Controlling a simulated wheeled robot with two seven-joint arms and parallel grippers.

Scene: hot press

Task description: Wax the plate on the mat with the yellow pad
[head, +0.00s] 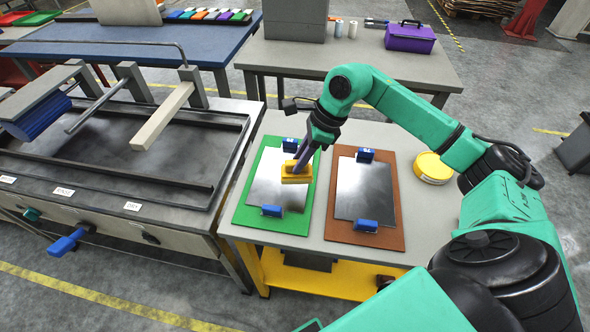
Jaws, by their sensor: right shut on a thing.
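My right gripper (304,158) is shut on the yellow pad (296,178), over the upper right part of a shiny grey plate (268,188). I cannot tell whether the pad touches the plate. This plate lies on a green mat (245,214), with a blue clamp at its top edge (290,145) and another at its bottom edge (271,210). A second, darker plate (363,193) lies on a brown mat (395,240) to the right, also with two blue clamps. My left gripper is not in view.
A round yellow tin (433,168) stands right of the brown mat on the grey table (425,215). A large press or wash station (120,150) with a blue roller (35,117) stands at the left. A purple toolbox (410,37) is on the back table.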

